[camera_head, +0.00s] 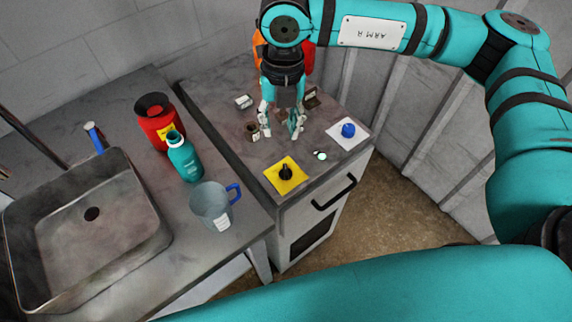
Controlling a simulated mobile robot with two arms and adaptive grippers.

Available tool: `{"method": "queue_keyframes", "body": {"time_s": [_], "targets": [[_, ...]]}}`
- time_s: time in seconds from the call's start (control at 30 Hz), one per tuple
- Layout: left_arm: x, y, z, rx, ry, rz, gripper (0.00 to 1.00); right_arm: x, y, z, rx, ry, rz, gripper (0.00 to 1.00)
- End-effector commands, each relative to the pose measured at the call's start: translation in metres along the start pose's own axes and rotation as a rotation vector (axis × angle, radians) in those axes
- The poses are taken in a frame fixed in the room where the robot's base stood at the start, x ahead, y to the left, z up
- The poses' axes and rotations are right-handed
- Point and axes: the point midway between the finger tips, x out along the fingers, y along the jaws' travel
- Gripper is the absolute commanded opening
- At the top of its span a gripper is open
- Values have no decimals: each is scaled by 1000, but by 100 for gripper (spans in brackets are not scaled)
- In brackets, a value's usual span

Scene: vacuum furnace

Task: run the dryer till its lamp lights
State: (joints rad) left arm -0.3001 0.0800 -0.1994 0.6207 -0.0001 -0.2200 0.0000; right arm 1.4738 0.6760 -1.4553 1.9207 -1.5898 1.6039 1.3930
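The dryer (318,222) is a grey cabinet with a dark bar handle (334,193) and a dark window low on its closed front. On its top are a yellow plate with a black knob (286,172), a white plate with a blue knob (348,130), and a small round pale-greenish lamp (320,155) between them. I cannot tell whether the lamp is lit. My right gripper (282,131) points down over the cabinet top, behind the yellow plate, fingers apart, with no held thing visible. My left gripper is out of view.
Small brown jars (252,130) and a white box (244,101) stand around the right gripper. An orange-red object (308,58) is behind it. On the left counter are a sink (85,245), red container (158,122), teal bottle (184,158) and clear jug (211,205).

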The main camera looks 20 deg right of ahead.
Motion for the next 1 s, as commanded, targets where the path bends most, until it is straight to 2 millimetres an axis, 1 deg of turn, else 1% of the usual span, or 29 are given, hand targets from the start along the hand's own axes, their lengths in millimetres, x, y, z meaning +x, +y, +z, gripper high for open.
{"method": "queue_keyframes", "body": {"time_s": [0.03,0.13,0.27,0.37,0.7,0.8,0.9,1.0], "targets": [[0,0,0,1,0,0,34,-3,-8,5,16,-19,-33,34],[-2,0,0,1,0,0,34,0,-14,8,29,-27,-56,34],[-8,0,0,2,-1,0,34,16,-15,7,27,-23,-55,34],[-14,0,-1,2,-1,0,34,36,-15,8,26,-22,-55,34],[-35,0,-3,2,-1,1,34,110,-19,8,24,-21,-53,34],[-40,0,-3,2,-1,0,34,130,-19,10,24,-22,-52,34],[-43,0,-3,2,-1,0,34,146,-20,10,23,-23,-52,34],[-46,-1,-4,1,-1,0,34,158,-20,11,23,-24,-51,34]]}}
